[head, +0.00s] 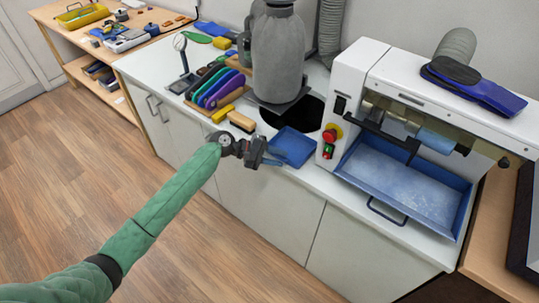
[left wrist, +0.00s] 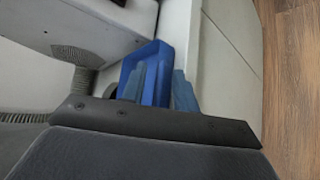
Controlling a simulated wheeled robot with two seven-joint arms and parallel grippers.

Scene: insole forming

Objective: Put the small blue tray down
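The small blue tray (head: 293,147) is at the front edge of the white counter, left of the machine; I cannot tell whether it rests on the counter or is just above it. My left gripper (head: 272,156) is at its left front side. In the left wrist view, the two bluish fingers (left wrist: 171,88) are close together on either side of a wall of the small blue tray (left wrist: 137,63), one inside and one outside. The gripper looks shut on that wall. My right gripper is not in view.
A white machine (head: 350,80) with a large blue tray (head: 405,190) stands to the right. A grey bag (head: 278,55) stands behind, over a dark opening (head: 305,112). Brushes (head: 240,122) and colored insoles (head: 215,88) lie to the left.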

